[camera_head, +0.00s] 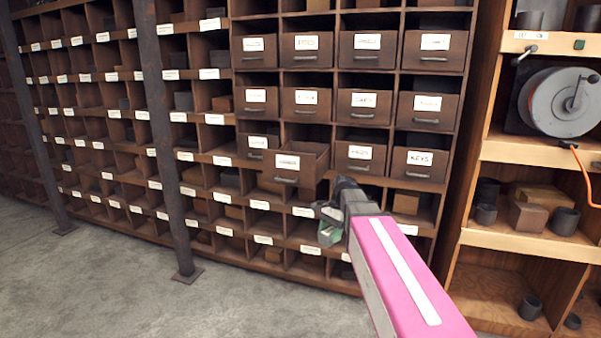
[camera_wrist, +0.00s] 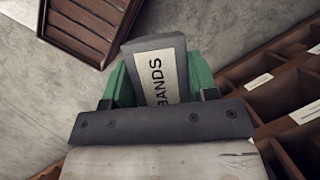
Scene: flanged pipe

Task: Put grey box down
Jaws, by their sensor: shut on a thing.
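The grey box (camera_wrist: 152,60), with a cream label reading "BANDS", is held between the green fingers of my gripper (camera_wrist: 160,78) in the wrist view. The fingers press on its two sides, and its lower part is hidden behind the dark gripper body. In the head view my gripper (camera_head: 330,232) is in front of the lower shelf rows, at the end of my pink arm. The box cannot be made out clearly there. Concrete floor shows beyond the box in the wrist view.
A wooden pigeonhole shelf (camera_head: 262,207) with labelled cubbies and drawers fills the back. One drawer (camera_head: 287,180) is pulled out, just left of my gripper. A slatted brown wooden object (camera_wrist: 88,25) shows at the wrist view's top left. Open floor (camera_head: 100,280) lies at the left.

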